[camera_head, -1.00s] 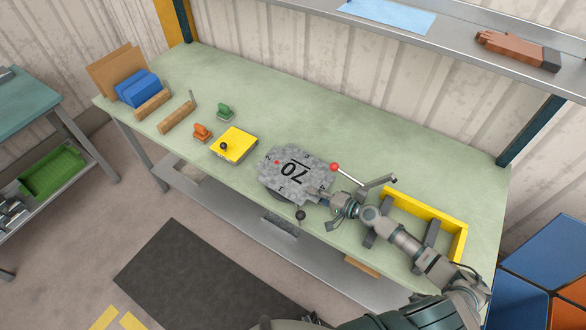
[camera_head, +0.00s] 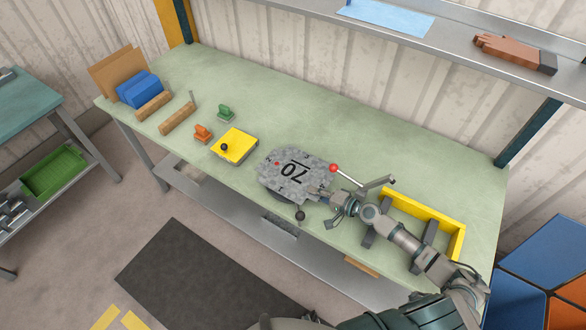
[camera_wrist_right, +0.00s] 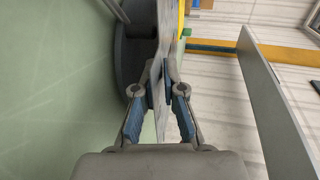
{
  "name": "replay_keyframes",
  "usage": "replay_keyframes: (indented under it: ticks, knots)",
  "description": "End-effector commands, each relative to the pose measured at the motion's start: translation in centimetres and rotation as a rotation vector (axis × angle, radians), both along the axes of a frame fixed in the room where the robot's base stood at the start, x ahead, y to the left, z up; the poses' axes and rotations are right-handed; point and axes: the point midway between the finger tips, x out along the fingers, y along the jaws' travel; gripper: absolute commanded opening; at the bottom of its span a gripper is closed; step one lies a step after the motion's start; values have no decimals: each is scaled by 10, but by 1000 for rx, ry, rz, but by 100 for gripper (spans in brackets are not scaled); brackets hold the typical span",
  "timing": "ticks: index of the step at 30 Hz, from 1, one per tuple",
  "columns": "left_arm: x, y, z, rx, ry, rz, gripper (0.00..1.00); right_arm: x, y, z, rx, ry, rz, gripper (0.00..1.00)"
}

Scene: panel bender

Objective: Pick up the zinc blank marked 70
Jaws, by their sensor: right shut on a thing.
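The zinc blank marked 70 (camera_head: 293,176) is a mottled grey plate with a black number and a small red dot. In the head view it lies flat over a dark round base near the middle of the green bench. My right gripper (camera_head: 325,194) is at the blank's right edge. In the right wrist view, the fingers of the right gripper (camera_wrist_right: 160,85) are closed on either side of the thin edge of the blank (camera_wrist_right: 163,40). The dark round base (camera_wrist_right: 133,50) is beside the blank there. My left gripper is not in view.
A lever with a red knob (camera_head: 334,168) stands just behind my right gripper, and a black knob (camera_head: 300,215) is in front. A yellow box (camera_head: 234,146) is left of the blank. A yellow frame (camera_head: 425,212) lies near my right arm. The bench's back middle is clear.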

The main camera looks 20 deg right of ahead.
Motion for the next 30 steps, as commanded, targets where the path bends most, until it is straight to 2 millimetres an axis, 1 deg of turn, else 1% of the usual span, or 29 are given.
replay_keyframes:
  ticks: [1, 6, 12, 30]
  knots:
    - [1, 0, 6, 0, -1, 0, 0, -3, 1, 1, -3, 11, 6, 0]
    - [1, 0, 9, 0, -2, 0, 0, -3, 0, 5, -3, 11, 5, 0]
    - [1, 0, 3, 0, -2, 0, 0, -14, -9, 5, -3, 12, 2, 0]
    - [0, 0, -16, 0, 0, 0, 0, -52, -41, 18, -2, 9, 0, 0]
